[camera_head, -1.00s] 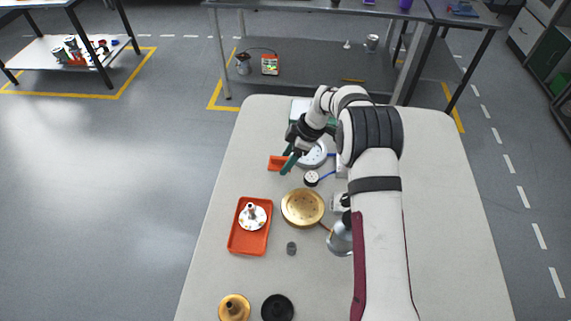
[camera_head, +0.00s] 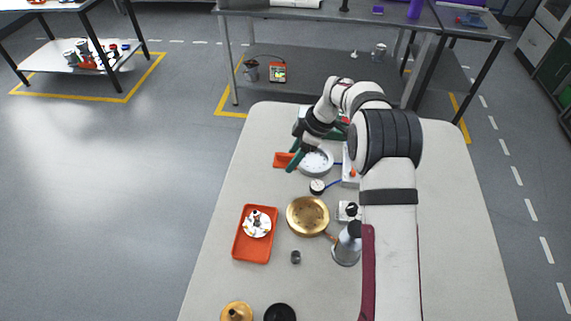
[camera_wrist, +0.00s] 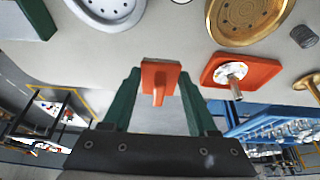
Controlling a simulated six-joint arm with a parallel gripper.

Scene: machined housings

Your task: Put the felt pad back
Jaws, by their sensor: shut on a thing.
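My gripper (camera_head: 293,161) has green fingers and is at the far left part of the pale table. In the wrist view the gripper (camera_wrist: 158,95) is shut on an orange piece (camera_wrist: 160,72) with a flat block and a narrower stem between the fingers. This orange piece (camera_head: 282,160) also shows left of the fingers in the head view. It seems to be the felt pad, but I cannot tell the material. A white round housing (camera_head: 317,162) lies just right of the fingers. I cannot tell how high the orange piece is above the table.
A brass dish (camera_head: 307,216) and an orange tray (camera_head: 270,250) with a white flanged part (camera_head: 257,223) stand nearer. A small grey cylinder (camera_head: 296,257), a brass part (camera_head: 237,313) and a black part (camera_head: 280,313) lie in front. The table's left edge is close to my gripper.

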